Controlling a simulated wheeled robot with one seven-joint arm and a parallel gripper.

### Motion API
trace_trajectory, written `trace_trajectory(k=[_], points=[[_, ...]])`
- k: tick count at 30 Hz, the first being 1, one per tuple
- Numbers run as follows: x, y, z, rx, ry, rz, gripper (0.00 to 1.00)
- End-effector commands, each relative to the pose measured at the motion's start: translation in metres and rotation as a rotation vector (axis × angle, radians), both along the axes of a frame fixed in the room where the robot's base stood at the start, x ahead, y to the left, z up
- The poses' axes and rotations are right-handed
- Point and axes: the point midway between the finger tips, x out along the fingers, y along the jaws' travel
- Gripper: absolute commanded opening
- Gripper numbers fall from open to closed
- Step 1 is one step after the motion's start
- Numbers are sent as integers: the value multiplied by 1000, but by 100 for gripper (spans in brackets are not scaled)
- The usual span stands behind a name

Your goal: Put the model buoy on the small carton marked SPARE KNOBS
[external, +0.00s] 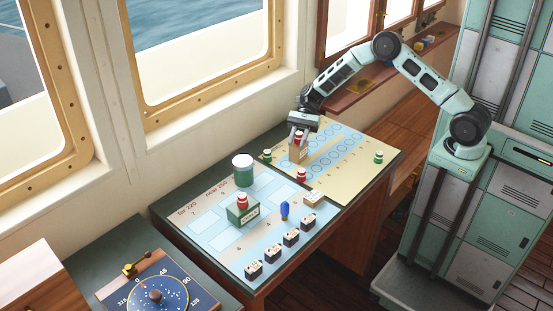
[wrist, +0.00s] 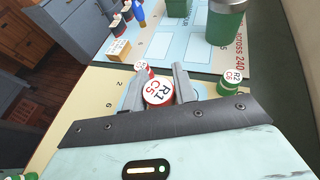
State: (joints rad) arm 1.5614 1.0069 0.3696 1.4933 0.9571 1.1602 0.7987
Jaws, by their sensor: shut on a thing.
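My gripper (external: 299,137) is shut on a red-and-white model buoy (external: 299,135) at the back of the yellow chart board. In the wrist view the buoy's round top (wrist: 158,91), marked R1 C5, sits between the two fingers (wrist: 161,88).
A second red buoy (external: 301,175) stands just in front, with green buoys (external: 267,155) (external: 378,157) to either side. A tall green cylinder (external: 243,170), a labelled green box (external: 241,214) bearing a red piece, a blue piece (external: 285,210) and a pale block (external: 313,199) stand nearby.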

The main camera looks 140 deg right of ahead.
Motion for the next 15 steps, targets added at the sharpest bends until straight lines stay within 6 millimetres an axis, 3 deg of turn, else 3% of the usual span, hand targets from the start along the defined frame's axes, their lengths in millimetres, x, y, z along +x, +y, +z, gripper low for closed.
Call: trace_trajectory(k=[9,10,12,15], points=[[0,0,-3,-1,0,0,6],[0,0,-2,-1,0,0,33],[0,0,-2,-1,0,0,49],[0,0,-2,-2,-1,1,49]])
